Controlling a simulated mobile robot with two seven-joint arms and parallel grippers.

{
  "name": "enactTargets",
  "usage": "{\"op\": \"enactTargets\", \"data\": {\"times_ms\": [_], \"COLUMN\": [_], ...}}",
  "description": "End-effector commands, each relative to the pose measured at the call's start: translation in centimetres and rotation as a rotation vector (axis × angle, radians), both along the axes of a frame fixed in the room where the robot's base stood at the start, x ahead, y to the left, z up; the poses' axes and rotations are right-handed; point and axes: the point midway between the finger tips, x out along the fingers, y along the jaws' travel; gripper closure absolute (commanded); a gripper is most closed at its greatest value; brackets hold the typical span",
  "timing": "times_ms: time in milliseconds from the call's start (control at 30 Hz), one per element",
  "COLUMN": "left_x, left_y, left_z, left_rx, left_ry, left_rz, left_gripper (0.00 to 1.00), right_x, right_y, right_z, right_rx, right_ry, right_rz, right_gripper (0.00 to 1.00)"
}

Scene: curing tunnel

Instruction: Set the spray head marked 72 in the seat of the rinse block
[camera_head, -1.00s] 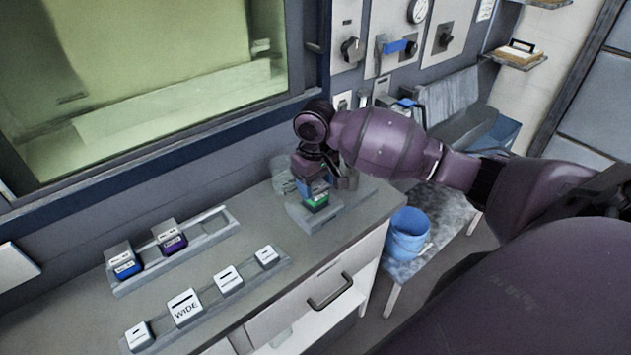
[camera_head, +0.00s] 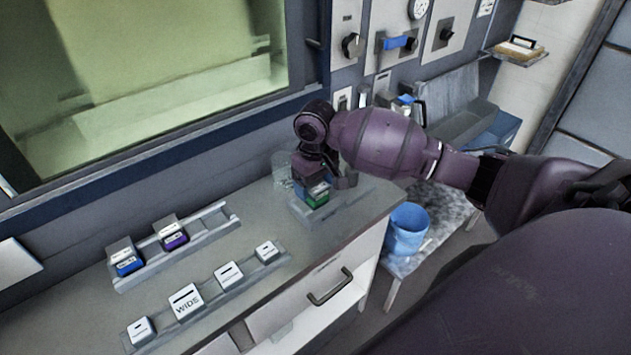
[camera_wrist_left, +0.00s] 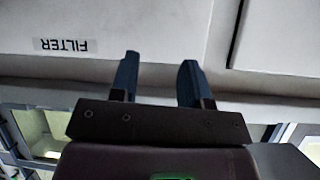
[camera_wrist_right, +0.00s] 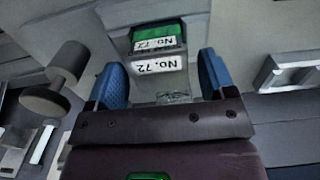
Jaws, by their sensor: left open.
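The spray head marked 72 is green with a white top (camera_head: 316,201) and sits upright in the grey rinse block (camera_head: 301,210) at the counter's right end. In the right wrist view its green part (camera_wrist_right: 158,38) and white "No. 72" label lie just beyond my fingertips. My right gripper (camera_head: 322,180) is directly above it; its blue fingers (camera_wrist_right: 160,62) are wide apart, one on each side, and not closed on it. How deep the head sits in the seat cannot be seen. My left gripper (camera_wrist_left: 160,60) is open and empty, facing a panel lettered FILTER.
A rack (camera_head: 207,240) holds a blue head (camera_head: 126,262) and a purple head (camera_head: 172,236), with an empty place at its right. A front rail (camera_head: 207,290) carries several white blocks, one lettered WIDE. A clear beaker (camera_head: 281,170) stands behind the rinse block. A blue bucket (camera_head: 406,232) stands right.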

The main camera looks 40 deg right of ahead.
Motion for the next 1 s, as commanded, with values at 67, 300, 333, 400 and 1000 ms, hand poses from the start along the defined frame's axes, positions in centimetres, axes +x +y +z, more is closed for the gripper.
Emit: {"op": "enactTargets", "data": {"times_ms": [67,300,333,400,1000], "left_x": [0.0,0.0,0.0,0.0,0.0], "left_y": [0.0,0.0,0.0,0.0,0.0], "left_z": [0.0,0.0,0.0,0.0,0.6], "left_rx": [0.0,0.0,0.0,0.0,0.0], "left_ry": [0.0,0.001,0.001,0.001,0.0], "left_rz": [0.0,0.0,0.0,0.0,0.0], "left_gripper": [0.57,0.57,0.57,0.57,0.57], "right_x": [0.0,0.0,0.0,0.0,0.0], "right_y": [0.0,0.0,0.0,0.0,0.0], "right_z": [0.0,0.0,0.0,0.4,9.6], "right_rx": [0.0,0.0,0.0,0.0,-0.001], "right_ry": [0.0,0.002,0.001,0.0,-0.001], "right_rz": [0.0,-0.001,-0.001,-0.001,0.001], "right_gripper": [0.15,0.15,0.15,0.15,0.15]}}
